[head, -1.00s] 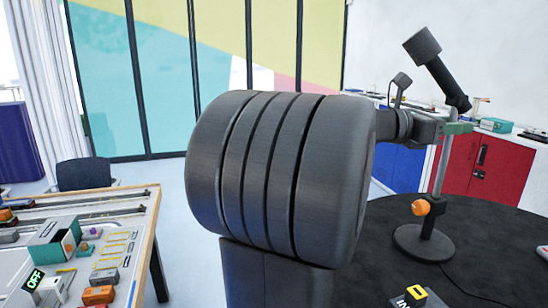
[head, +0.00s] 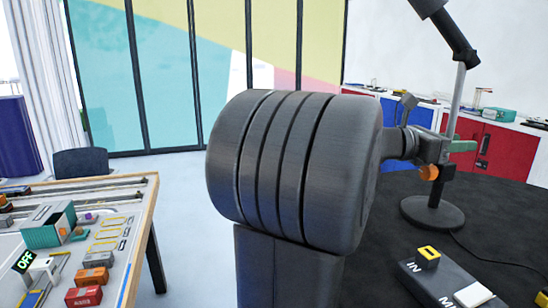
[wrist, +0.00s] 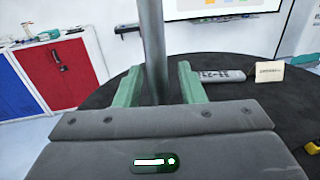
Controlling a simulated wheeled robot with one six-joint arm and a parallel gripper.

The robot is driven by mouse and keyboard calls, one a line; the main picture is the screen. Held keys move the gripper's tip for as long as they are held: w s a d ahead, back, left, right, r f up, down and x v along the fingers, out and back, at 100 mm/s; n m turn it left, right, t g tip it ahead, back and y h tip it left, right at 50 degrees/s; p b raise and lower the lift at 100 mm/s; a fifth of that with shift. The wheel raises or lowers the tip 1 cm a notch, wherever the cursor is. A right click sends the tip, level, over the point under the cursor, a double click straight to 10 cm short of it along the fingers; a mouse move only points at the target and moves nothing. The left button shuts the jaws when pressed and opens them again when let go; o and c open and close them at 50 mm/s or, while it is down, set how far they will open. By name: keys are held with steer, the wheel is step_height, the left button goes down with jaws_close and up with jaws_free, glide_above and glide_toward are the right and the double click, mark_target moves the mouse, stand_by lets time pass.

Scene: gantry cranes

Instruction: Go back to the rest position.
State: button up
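My gripper (wrist: 157,88) shows in the wrist view as two green fingers with a clear gap between them. A dark grey upright pole (wrist: 153,40) appears in that gap, with room on both sides. Whether it stands between the fingertips or just beyond them I cannot tell. In the head view my gripper (head: 458,147) is at the right, overlapping the pole of a stand with a round dark base (head: 432,214). An orange knob (head: 429,173) shows just below my gripper. My gripper holds nothing that I can see.
The stand is on a round black table (head: 380,285) with a control box (head: 440,283) near its front. A small tan card (wrist: 269,71) and a grey device (wrist: 221,76) lie farther across.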

steer(key=s+a, duration=0.1)
steer(key=a, duration=1.2)
steer(key=shift+a+r+b, duration=0.15)
steer(key=shift+a+b, duration=0.05)
steer(key=shift+b, duration=0.25)
steer(key=shift+a, duration=0.1)
